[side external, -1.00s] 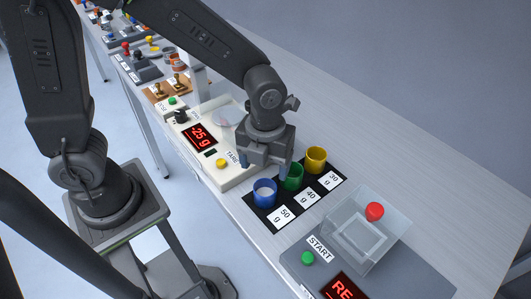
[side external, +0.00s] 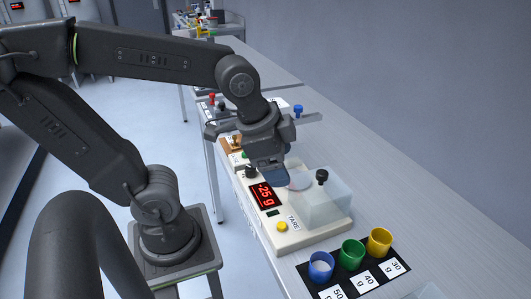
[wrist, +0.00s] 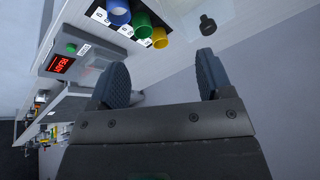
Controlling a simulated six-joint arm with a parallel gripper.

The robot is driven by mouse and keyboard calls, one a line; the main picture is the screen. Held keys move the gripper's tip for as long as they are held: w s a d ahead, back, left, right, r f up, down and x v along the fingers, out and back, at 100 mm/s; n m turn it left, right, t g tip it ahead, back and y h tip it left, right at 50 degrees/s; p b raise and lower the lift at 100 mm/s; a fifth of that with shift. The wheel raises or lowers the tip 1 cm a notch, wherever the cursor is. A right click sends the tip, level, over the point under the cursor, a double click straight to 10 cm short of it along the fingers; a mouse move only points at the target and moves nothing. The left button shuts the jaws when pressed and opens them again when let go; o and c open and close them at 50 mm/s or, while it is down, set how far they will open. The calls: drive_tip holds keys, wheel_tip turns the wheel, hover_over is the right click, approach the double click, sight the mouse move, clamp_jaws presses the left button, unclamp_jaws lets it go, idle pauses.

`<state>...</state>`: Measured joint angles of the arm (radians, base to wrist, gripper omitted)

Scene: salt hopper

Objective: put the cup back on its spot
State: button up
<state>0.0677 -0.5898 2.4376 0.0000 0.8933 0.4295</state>
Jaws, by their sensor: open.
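The blue cup (side external: 320,274), with white contents, stands upright on the black mat (side external: 303,270) in the side view. The green cup (side external: 352,256) and yellow cup (side external: 379,245) stand beside it in a row. My gripper (side external: 271,178) is open and empty above the far end of the scale, clear of the cups. In the wrist view my open fingers (wrist: 162,80) have nothing between them; the blue cup (wrist: 118,11), green cup (wrist: 139,23) and yellow cup (wrist: 160,38) show at the top.
The white scale (side external: 285,241) reads -25 g; a clear cover with a black knob (side external: 322,177) is beside my gripper. A panel with a green START button (wrist: 71,48) and a red display shows in the wrist view. The bench right of the scale is bare.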

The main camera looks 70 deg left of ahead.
drive_tip(key=n, duration=0.2)
drive_tip(key=s+a+n, duration=0.1)
drive_tip(key=s+r+n+t, duration=0.1)
drive_tip(key=n, duration=0.1)
drive_tip(key=shift+a+n, duration=0.3)
idle(0.9)
